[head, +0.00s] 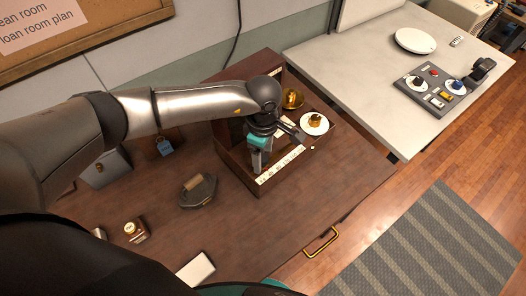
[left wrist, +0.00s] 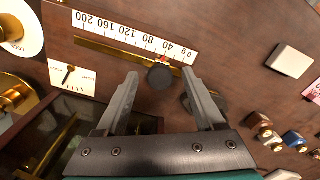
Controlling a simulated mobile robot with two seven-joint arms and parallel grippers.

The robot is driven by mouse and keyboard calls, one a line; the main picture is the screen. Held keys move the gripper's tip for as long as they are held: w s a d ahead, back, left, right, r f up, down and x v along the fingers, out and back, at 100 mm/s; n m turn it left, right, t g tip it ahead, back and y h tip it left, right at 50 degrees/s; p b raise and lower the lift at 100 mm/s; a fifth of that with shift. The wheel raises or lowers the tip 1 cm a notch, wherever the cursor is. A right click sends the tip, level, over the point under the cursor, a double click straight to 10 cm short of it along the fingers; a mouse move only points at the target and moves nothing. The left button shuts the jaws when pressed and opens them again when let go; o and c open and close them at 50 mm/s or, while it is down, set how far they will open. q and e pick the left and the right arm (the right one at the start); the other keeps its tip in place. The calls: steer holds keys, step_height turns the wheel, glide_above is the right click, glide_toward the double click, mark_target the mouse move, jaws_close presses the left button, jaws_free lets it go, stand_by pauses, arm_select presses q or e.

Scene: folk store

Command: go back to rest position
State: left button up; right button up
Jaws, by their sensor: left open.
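My left gripper (head: 273,148) is open, with its arm reaching in from the left over a wooden instrument box (head: 240,176) on the brown desk. In the left wrist view, the open jaws (left wrist: 160,76) point at the box's front panel. A dark round knob (left wrist: 160,77) shows between the fingertips, beside a white number scale (left wrist: 125,33) with a red pointer mark. Nothing is seen held, and I cannot tell whether the fingers touch the knob. A white dial with a gold knob (head: 314,121) sits at the right of the box. My right gripper is not in view.
The brown desk (head: 270,232) holds a dark tool with a wooden handle (head: 198,190), a small bottle (head: 136,230) and a white block (head: 195,269). A pale table (head: 360,75) with a control panel (head: 437,90) stands at the back right. The desk's right front is clear.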

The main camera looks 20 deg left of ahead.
arm_select(q)
steer(key=shift+f, duration=0.35)
steer(key=shift+c, duration=0.2)
steer(key=c, duration=0.9)
